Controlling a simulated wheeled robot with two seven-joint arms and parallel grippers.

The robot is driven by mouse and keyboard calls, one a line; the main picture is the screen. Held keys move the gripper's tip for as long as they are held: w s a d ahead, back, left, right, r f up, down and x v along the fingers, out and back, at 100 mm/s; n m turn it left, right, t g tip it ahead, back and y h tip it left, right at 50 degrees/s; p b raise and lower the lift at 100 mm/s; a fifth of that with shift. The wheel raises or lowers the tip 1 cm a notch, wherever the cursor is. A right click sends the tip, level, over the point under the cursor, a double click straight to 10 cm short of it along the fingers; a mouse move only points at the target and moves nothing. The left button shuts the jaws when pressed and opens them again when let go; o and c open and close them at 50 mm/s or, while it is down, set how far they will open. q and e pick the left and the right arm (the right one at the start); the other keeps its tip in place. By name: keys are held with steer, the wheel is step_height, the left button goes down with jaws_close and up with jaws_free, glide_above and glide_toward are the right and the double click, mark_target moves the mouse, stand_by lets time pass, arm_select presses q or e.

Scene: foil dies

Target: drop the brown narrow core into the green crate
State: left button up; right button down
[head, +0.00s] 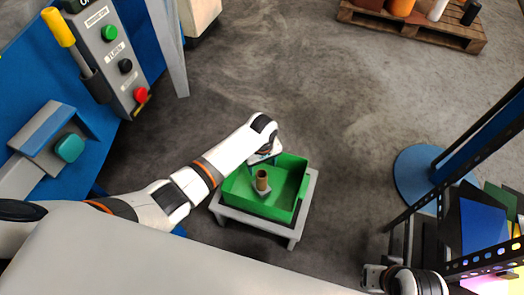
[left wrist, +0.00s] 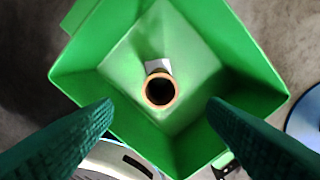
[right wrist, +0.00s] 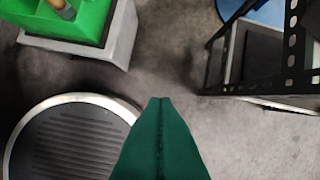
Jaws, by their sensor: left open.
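The brown narrow core (head: 263,178) is a short hollow tube, upright in the head view, inside the outline of the green crate (head: 300,180). The left wrist view looks down its open end (left wrist: 160,90), with a pale patch beside it. My left gripper (head: 263,161) is over the crate. Its green fingers (left wrist: 160,105) are wide apart and do not touch the core. Whether the core rests on the crate floor is hard to tell. My right gripper (right wrist: 160,100) has its fingers together, with nothing visible between them, away from the crate.
The crate sits on a grey stand (head: 292,232). A pallet (head: 420,25) with goods is at the back. Open floor lies between.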

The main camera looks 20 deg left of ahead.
arm_select(q)
step_height(320, 180, up, 10)
steer(key=p, duration=0.3)
arm_select(e)
step_height(320, 180, down, 13)
steer(key=shift+a+r+g, duration=0.15)
steer(key=shift+r+g, duration=0.05)
steer(key=shift+g, duration=0.2)
